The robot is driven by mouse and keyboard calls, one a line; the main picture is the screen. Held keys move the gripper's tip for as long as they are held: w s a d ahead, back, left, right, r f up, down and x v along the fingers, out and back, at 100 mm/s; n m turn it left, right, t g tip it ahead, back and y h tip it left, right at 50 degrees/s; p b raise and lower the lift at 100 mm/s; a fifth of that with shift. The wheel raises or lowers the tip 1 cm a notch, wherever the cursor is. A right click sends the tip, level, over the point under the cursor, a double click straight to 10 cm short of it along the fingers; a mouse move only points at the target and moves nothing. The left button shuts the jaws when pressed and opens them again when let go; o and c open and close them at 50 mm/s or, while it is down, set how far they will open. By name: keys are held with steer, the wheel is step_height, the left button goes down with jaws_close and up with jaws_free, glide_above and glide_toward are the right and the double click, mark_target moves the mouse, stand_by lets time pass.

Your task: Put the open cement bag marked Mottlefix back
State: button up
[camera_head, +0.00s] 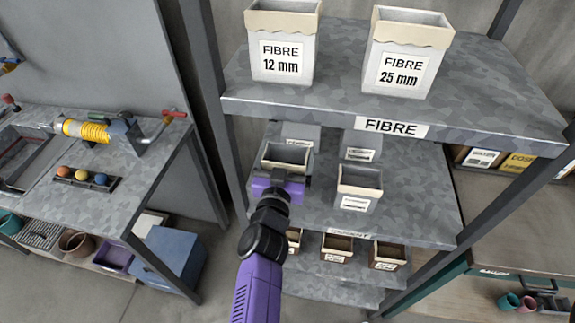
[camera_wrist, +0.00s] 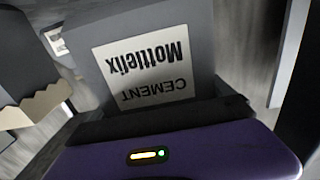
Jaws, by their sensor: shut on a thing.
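The open cement bag marked Mottlefix (camera_head: 287,155) is a grey bag with a torn beige rim, at the left of the middle cement shelf (camera_head: 420,215). My gripper (camera_head: 279,180) is shut on it from the front and hides its label in the head view. In the wrist view my gripper (camera_wrist: 155,116) covers the bag's rim, and the Mottlefix label (camera_wrist: 142,72) reads upside down. The bag looks upright. I cannot tell whether its base touches the shelf.
Another open cement bag (camera_head: 358,190) stands close to the right. Closed grey bags (camera_head: 362,146) stand behind. The fibre shelf (camera_head: 480,105) overhangs above with two fibre bags. A shelf post (camera_head: 215,110) is at the left.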

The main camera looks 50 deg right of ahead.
steer(key=shift+f, duration=2.05)
steer(key=shift+f, duration=0.1)
steer(key=o, duration=1.8)
